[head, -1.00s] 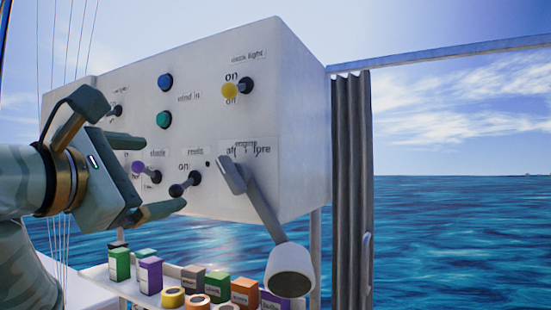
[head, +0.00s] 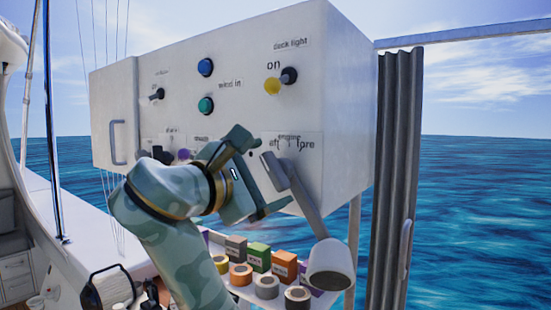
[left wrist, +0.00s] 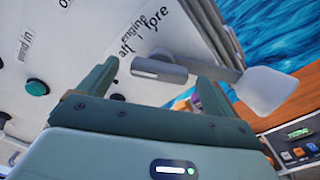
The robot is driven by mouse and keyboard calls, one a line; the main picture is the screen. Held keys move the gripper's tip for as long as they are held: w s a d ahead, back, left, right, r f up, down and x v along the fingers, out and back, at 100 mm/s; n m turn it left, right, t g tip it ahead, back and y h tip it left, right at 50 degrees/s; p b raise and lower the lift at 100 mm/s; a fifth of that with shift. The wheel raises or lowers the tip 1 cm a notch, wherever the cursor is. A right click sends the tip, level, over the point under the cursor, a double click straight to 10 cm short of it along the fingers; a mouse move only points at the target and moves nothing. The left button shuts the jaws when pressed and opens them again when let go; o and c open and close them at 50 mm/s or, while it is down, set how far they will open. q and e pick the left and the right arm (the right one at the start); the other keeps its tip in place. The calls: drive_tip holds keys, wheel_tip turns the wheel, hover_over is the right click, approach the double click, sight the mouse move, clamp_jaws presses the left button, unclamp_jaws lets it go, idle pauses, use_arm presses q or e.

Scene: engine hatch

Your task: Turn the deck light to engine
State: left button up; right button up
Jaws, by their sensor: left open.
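The lamp on a grey arm hangs down to the right below the panel's "aft", "engine" and "fore" labels (head: 291,143). Its white head (head: 331,265) is at the lower right, and it also shows in the left wrist view (left wrist: 270,90). The arm's pivot block (head: 273,170) is on the panel face. My left gripper (head: 268,176) is open, with its fingers spread to either side of the pivot block; in the left wrist view the block (left wrist: 157,68) lies between the fingertips. I cannot tell whether they touch it. The right gripper is not in view.
A switch labelled "deck light" (head: 288,75) with a yellow tip sits high on the white panel box (head: 345,110). Blue (head: 206,67) and green (head: 206,105) buttons are to its left. Below is a shelf with several small boxes and rolls (head: 267,287). A grey curtain (head: 396,160) hangs at right.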

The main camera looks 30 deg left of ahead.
sight(272, 171)
use_arm(q)
drive_tip(key=w, duration=0.3)
drive_tip(key=shift+w+d, duration=0.15)
drive_tip(key=shift+w, duration=0.1)
